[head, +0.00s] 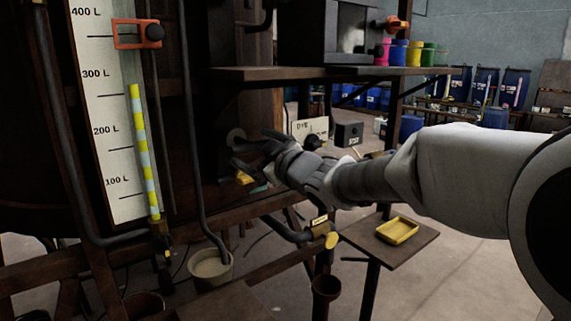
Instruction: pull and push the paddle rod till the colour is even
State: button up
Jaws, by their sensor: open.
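My gripper (250,160) is at the end of my outstretched arm, beside the dark vat wall (210,125). It is open, and its fingers point left towards the wall. The sight tube (146,150) on the left holds separate bands of yellow and pale blue, up to a little under 300 L on the white scale (103,100).
A dark shelf (300,73) runs above my gripper, with coloured pots (398,54) at its right. A small stand (420,236) bears a yellow tray (397,231). A pale bucket (210,268) sits under a hose. A yellow-ended pipe (331,240) juts out below my arm.

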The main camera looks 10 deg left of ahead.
jog(key=v, duration=1.4)
